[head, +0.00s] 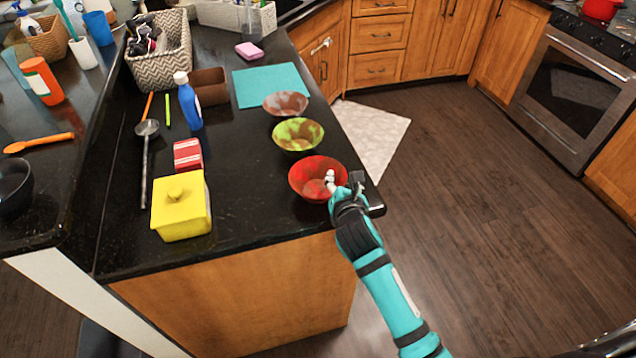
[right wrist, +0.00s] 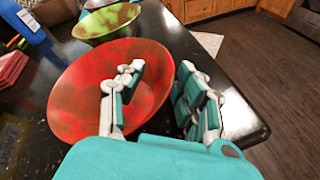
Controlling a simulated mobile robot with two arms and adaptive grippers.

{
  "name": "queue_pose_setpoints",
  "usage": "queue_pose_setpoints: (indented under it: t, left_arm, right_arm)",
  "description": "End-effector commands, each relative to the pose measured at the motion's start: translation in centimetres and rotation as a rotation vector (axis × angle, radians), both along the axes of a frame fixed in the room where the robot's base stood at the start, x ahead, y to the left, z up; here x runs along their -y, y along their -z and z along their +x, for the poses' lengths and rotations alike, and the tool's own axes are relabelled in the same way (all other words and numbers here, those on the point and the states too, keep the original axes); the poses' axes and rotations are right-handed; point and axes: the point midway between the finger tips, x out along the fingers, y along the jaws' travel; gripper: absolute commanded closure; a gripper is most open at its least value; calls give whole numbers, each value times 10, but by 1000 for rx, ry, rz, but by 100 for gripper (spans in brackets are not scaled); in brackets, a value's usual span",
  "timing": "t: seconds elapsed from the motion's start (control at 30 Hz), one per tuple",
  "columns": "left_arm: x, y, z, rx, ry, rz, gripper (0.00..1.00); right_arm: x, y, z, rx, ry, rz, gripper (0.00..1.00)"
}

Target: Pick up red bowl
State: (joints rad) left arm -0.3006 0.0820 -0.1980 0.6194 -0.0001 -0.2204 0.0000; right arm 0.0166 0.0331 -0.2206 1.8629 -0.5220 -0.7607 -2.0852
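The red bowl (head: 307,178) stands upright on the black counter near its right edge, in the head view. It fills the left middle of the right wrist view (right wrist: 85,90). My right gripper (head: 343,182) is at the bowl's right rim. In the right wrist view its fingers (right wrist: 158,85) are spread apart, one over the inside of the bowl and the other outside, with the rim between them. I see a gap between the rim and the outer finger. Whether the inner finger touches the bowl I cannot tell. My left gripper is not in view.
A green bowl (head: 298,134) and a brownish bowl (head: 286,104) stand behind the red one. A yellow lidded box (head: 181,208), a red-and-white box (head: 187,154) and a blue bottle (head: 189,104) are to the left. Open floor (head: 470,200) lies right of the counter.

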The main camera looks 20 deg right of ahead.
Motion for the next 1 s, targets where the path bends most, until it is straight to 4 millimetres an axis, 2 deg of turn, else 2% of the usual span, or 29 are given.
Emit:
queue_pose_setpoints:
  t: [0.27,0.57,1.0]
  left_arm:
    - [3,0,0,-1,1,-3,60]
    - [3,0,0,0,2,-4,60]
    - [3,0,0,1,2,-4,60]
  right_arm:
    - [0,2,4,0,-1,1,65]
    - [0,2,4,-1,0,0,100]
    - [0,1,4,1,-1,0,100]
